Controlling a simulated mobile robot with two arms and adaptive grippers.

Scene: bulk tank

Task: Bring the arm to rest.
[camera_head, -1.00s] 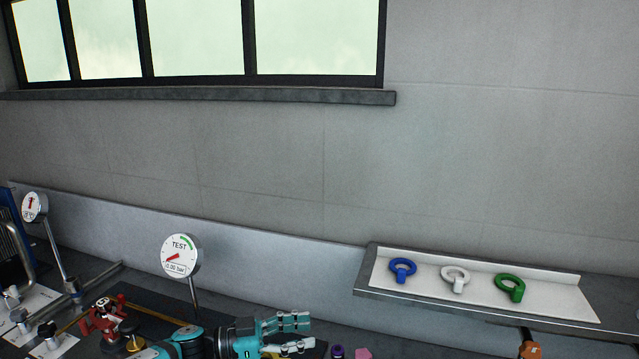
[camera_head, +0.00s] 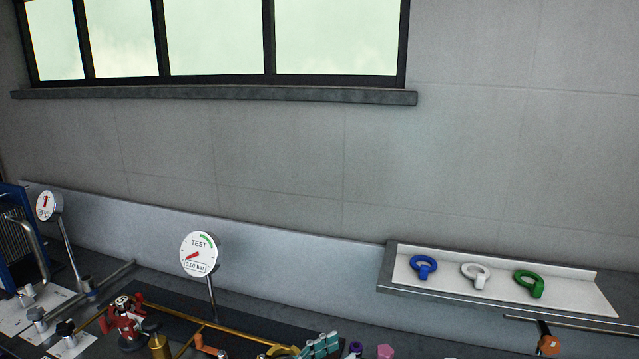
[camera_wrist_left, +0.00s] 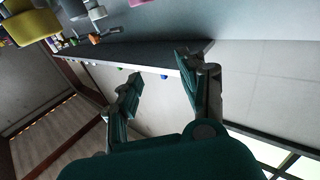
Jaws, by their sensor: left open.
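My left gripper (camera_head: 318,345) shows at the bottom edge of the head view, with only its teal fingers in the picture. In the left wrist view its two fingers (camera_wrist_left: 160,85) are spread apart with nothing between them. The gripper is open and empty. The rest of my left arm is below the head view. My right gripper is in neither view.
A wall shelf (camera_head: 600,300) holds blue (camera_head: 423,267), white (camera_head: 476,275) and green (camera_head: 529,284) rings. A TEST gauge (camera_head: 199,254) reading 0.00 bar and a red valve (camera_head: 124,318) stand on the bench. A purple item (camera_head: 355,348) and pink item (camera_head: 385,351) lie near the gripper.

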